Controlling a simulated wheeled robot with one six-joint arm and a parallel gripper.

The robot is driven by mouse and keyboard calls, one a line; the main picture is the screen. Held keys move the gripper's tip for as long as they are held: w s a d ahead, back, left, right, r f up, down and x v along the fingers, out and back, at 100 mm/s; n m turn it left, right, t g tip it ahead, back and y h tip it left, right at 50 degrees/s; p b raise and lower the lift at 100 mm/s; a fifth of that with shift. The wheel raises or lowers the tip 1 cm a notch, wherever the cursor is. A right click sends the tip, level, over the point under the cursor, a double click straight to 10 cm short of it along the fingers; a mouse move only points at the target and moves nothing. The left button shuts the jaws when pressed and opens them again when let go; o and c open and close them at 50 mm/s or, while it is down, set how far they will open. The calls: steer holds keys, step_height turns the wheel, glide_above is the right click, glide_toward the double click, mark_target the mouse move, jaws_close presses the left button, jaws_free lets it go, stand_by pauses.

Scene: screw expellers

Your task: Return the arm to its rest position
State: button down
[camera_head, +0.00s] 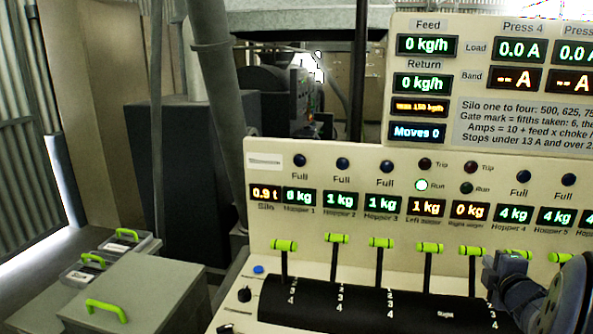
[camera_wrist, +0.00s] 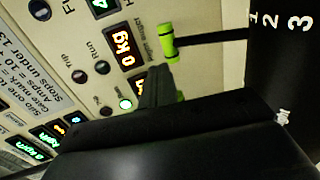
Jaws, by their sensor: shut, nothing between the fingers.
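My gripper (camera_head: 506,268) is at the right of the head view, in front of the lever panel. It looks shut and empty, close to a green-topped lever (camera_head: 517,253) that it partly hides. Whether it touches that lever I cannot tell. In the wrist view the dark fingers of my gripper (camera_wrist: 158,88) point at the panel, and a sliver of green shows behind them. Another green-topped lever (camera_wrist: 167,42) stands clear beside them. My wrist and forearm fill the lower right corner of the head view.
The cream control panel (camera_head: 350,160) has lamps and lit displays above a row of levers along a black numbered drum (camera_head: 350,305). A taller display board (camera_head: 425,165) stands behind. Grey boxes with green handles (camera_head: 107,308) are at lower left. A grey pipe (camera_head: 218,90) rises behind the panel.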

steer(key=shift+s+a+f+t+h+b, duration=0.2)
steer(key=shift+s+t+b, duration=0.35)
steer(key=shift+s+b, duration=0.65)
steer(key=shift+s+a+f+t+h+b, duration=0.1)
steer(key=shift+s+a+t+h+b, duration=0.15)
steer(key=shift+s+t+b, duration=0.9)
steer(key=shift+s+a+f+h+b, duration=0.2)
steer(key=shift+s+b, duration=0.25)
steer(key=shift+b, duration=1.4)
steer(key=shift+r, duration=0.1)
